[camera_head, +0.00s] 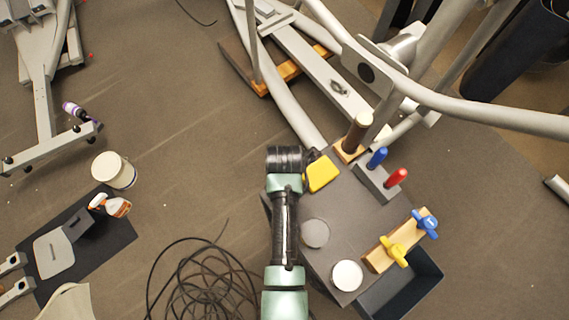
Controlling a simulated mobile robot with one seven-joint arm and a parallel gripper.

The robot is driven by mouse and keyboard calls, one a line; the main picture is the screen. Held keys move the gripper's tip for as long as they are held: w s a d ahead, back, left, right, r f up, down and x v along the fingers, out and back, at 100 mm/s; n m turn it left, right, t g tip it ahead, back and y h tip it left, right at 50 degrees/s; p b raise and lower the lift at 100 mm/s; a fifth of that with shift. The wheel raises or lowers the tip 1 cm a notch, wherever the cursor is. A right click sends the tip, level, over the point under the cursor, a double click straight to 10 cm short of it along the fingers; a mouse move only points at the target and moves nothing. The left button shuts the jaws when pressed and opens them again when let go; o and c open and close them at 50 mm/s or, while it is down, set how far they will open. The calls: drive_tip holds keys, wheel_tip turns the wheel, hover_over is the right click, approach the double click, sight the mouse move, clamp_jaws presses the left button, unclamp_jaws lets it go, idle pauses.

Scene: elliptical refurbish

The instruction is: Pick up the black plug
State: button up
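I cannot make out a black plug for certain. A thin black cable (205,284) lies coiled on the floor at the lower left of my arm, and no plug shows clearly on it. My arm reaches up from the bottom centre over the left edge of a grey table. It ends in a ridged black section, where my gripper (312,155) is only partly seen from above; its fingertips cannot be made out. A yellow block-like thing (322,173) shows just right of this end; whether they touch is unclear.
The grey table (340,208) carries a brown-handled piece (357,132), blue (377,158) and red (396,178) handles, and a wooden block (378,261) with knobs. An elliptical machine frame (290,115) rises behind. A white tub (113,171) and dark mat (115,236) lie left. Floor between is mostly clear.

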drive_tip(key=shift+f, duration=0.1)
clamp_jaws()
idle(0.5)
